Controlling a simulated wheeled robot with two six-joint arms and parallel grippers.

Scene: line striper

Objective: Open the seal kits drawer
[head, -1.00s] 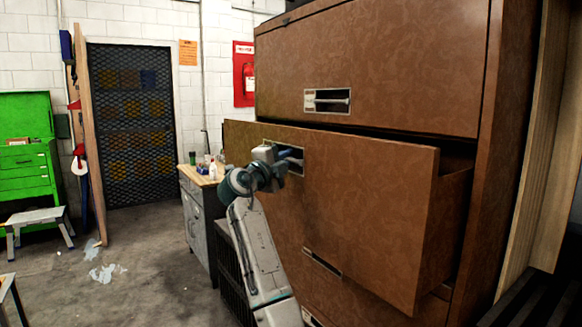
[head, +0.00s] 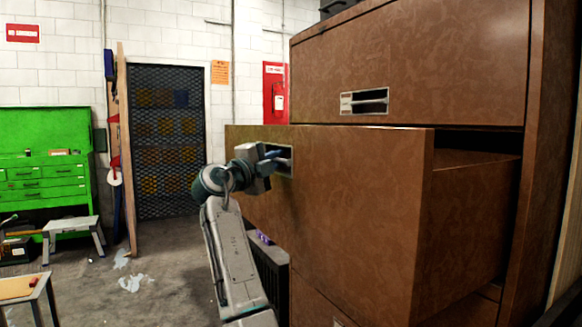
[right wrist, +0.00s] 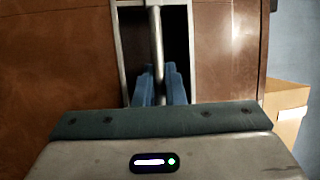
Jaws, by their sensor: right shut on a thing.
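The brown cabinet (head: 410,65) fills the right side of the head view. Its second visible drawer (head: 350,210) stands well out from the cabinet, with its side panel showing. No label can be read on it, so I cannot tell by text that it is the seal kits drawer. My right gripper (head: 274,157) is at the recessed handle at this drawer's left part. In the right wrist view, the blue fingers (right wrist: 160,88) are shut on the handle bar (right wrist: 157,45) inside the dark recess. My left gripper is not in view.
The drawer above (head: 480,60) is shut. A dark crate-like thing (head: 270,265) stands below the open drawer. A green tool cabinet (head: 45,150) and a small step stool (head: 75,232) are at the left. The floor between (head: 165,275) is mostly clear.

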